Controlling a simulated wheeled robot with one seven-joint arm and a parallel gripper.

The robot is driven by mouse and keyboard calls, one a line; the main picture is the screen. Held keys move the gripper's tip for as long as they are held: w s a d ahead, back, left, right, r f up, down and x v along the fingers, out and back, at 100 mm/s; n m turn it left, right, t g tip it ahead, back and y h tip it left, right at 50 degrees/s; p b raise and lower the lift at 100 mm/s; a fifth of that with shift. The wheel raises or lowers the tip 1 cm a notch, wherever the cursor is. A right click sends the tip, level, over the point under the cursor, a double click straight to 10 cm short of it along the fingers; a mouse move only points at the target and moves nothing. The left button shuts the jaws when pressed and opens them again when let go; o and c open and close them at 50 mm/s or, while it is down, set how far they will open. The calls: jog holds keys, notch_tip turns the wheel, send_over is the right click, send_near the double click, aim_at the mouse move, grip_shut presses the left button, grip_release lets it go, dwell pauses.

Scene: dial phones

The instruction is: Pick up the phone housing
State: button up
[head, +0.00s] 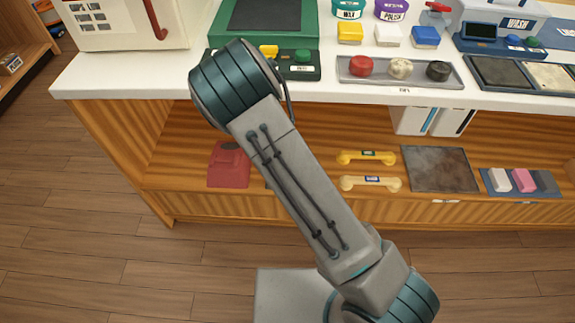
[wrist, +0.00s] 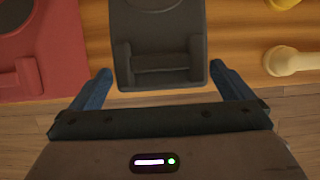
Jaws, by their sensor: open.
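A dark grey phone housing (wrist: 158,22) with a raised cradle at its near end fills the top middle of the wrist view. A red phone housing (head: 229,165) lies on the wooden shelf under the counter; it also shows in the wrist view (wrist: 45,70) at the left. My gripper (wrist: 160,70) is open and empty. Its two blue fingers stand apart, one on each side of the dark housing's near end. I cannot tell how far above the housing they are. In the head view my arm hides the gripper and nearly all of the dark housing.
Two yellow handsets (head: 367,157) lie right of my arm on the shelf (head: 300,190). Further right are a brown mat (head: 439,168) and a blue tray (head: 521,192) of blocks. The white counter (head: 130,78) overhangs the shelf and carries machines and a tray of knobs.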

jog(key=shift+c, duration=0.3)
jog(key=c, duration=1.2)
jog(key=shift+r, duration=0.1)
jog(key=shift+c, duration=0.2)
